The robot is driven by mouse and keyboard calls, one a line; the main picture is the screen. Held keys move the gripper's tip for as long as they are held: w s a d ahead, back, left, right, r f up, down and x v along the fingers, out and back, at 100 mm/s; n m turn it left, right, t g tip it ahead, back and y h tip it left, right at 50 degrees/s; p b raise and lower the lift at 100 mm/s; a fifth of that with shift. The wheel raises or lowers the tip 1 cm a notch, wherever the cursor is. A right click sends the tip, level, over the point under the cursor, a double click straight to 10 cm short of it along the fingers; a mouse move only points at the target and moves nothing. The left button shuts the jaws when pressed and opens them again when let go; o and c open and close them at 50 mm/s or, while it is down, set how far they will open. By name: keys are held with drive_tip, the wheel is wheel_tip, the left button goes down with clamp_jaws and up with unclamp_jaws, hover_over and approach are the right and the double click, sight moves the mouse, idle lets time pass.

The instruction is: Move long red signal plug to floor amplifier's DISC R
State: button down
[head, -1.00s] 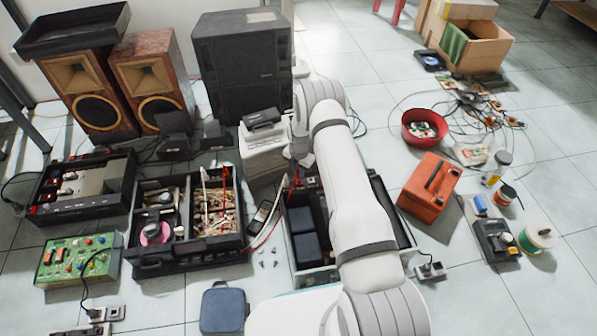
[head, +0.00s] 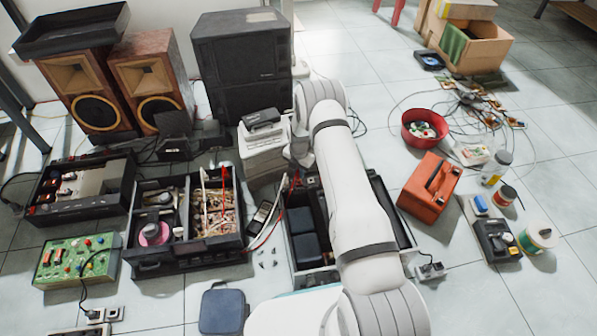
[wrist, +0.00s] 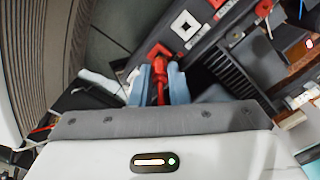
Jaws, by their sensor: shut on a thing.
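In the wrist view my gripper (wrist: 162,88) is shut, its two pale blue fingers around a red plug (wrist: 160,70). The plug's tip points up the picture toward a dark panel (wrist: 207,42) with red sockets and a white square plate (wrist: 185,26). I cannot tell whether the tip touches a socket, and I cannot read any label. In the head view the gripper is mostly hidden by my arm, beside a pale box-like unit. A red cable (head: 268,236) runs from there toward the left open chassis (head: 190,266).
A pale unit (head: 263,160) stands by a large black cabinet (head: 243,65). An open chassis with dark blocks (head: 303,222) lies partly under my arm. An orange case (head: 430,185) and a red bowl (head: 424,128) are to the right.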

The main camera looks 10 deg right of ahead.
drive_tip(key=shift+f+b, duration=0.95)
drive_tip(key=shift+b, duration=0.3)
idle(2.8)
drive_tip(key=c, duration=1.3)
unclamp_jaws()
drive_tip(key=shift+r, duration=0.15)
drive_tip(key=shift+r+p, duration=2.95)
drive_tip(key=shift+r, duration=3.3)
